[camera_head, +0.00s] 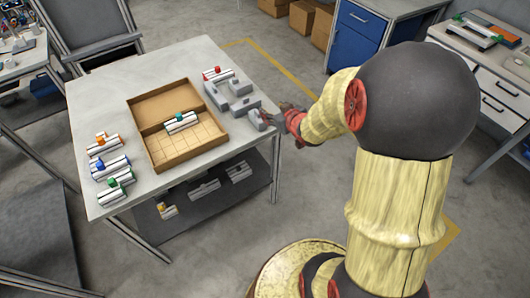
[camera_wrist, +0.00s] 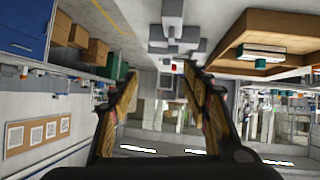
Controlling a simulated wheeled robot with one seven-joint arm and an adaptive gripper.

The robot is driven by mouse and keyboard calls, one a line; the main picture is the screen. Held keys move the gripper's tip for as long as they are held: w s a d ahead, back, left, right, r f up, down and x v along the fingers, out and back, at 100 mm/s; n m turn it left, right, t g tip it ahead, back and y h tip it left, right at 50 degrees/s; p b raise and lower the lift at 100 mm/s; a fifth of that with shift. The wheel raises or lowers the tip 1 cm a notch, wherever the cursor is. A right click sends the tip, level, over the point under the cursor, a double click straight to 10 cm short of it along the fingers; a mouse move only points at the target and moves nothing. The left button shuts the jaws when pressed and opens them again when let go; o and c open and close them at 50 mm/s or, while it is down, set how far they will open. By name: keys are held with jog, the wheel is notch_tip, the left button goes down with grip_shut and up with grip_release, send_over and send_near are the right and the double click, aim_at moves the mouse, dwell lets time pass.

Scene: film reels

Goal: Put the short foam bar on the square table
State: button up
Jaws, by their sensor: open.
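My gripper (camera_head: 283,119) is at the right edge of a pale grey table (camera_head: 100,204), its fingers spread and nothing between them. In the wrist view the open fingers (camera_wrist: 160,73) point toward several grey blocks. Grey blocks of differing lengths lie on the table's right side, including a slanted one (camera_head: 216,96), one at the back (camera_head: 240,86) and a low one (camera_head: 245,105). I cannot tell which one is the short foam bar, nor whether this table is the square one.
A cardboard tray (camera_head: 136,112) on the table holds a white bar with a teal knob (camera_head: 181,122). White bars with red (camera_head: 217,76), orange (camera_head: 102,145), blue (camera_head: 110,167) and green (camera_head: 117,188) knobs lie around it. More bars lie on the lower shelf (camera_head: 222,203).

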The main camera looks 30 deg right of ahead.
jog(key=s+a+r+m+g+h, duration=0.1)
jog(key=s+a+r+g, duration=0.2)
jog(key=s+a+r, duration=0.65)
jog(key=s+a+r+g+y, duration=0.1)
jog(key=s+a+r, duration=0.1)
jog(key=s+a, duration=0.3)
jog(key=s+a+r+g+y, duration=0.1)
jog(key=s+a, duration=0.4)
jog(key=s, duration=0.7)
notch_tip(320, 180, up, 2)
jog(key=shift+r+n+g+y, duration=0.15)
jog(key=shift+n+g+y, duration=0.2)
jog(key=shift+g, duration=0.25)
